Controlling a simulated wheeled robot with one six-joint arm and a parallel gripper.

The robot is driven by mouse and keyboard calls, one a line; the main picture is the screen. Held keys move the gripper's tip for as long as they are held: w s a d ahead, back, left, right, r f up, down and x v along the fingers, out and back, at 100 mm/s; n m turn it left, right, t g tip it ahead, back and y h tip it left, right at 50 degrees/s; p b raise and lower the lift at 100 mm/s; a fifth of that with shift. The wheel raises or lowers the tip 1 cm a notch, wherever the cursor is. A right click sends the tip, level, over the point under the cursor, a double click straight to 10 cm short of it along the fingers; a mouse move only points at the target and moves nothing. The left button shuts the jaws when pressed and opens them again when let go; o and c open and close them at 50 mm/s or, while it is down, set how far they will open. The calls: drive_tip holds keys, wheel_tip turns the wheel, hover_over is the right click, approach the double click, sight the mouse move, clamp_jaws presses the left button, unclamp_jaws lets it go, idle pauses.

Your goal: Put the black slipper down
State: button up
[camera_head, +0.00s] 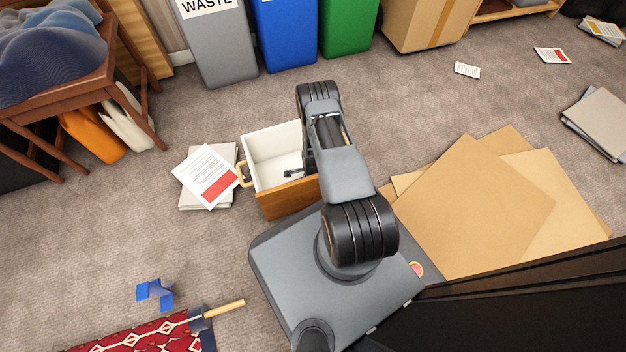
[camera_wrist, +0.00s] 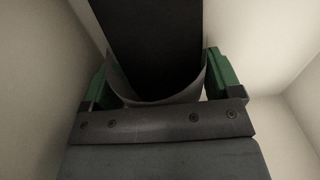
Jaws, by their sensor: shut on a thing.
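The black slipper (camera_wrist: 150,40) shows in the wrist view as a long dark shape with a pale curved edge at its near end. My gripper (camera_wrist: 160,82) has green fingers on both sides of it and is shut on it. Pale walls surround the gripper and slipper there. In the head view my arm reaches over the white-lined drawer (camera_head: 268,143) with a wooden front. The arm hides the drawer's right part, and a small dark thing (camera_head: 293,172) shows inside, too small to name. Whether the slipper touches the drawer's floor cannot be told.
Papers (camera_head: 208,177) lie left of the drawer and flat cardboard (camera_head: 475,205) lies right. Grey (camera_head: 221,45), blue (camera_head: 284,35) and green (camera_head: 347,27) bins stand behind, beside a cardboard box (camera_head: 425,22). A wooden chair (camera_head: 75,85) stands back left. A rug (camera_head: 150,337) and blue piece (camera_head: 155,294) lie front left.

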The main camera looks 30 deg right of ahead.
drive_tip(key=o, duration=0.8)
drive_tip(key=shift+f, duration=0.1)
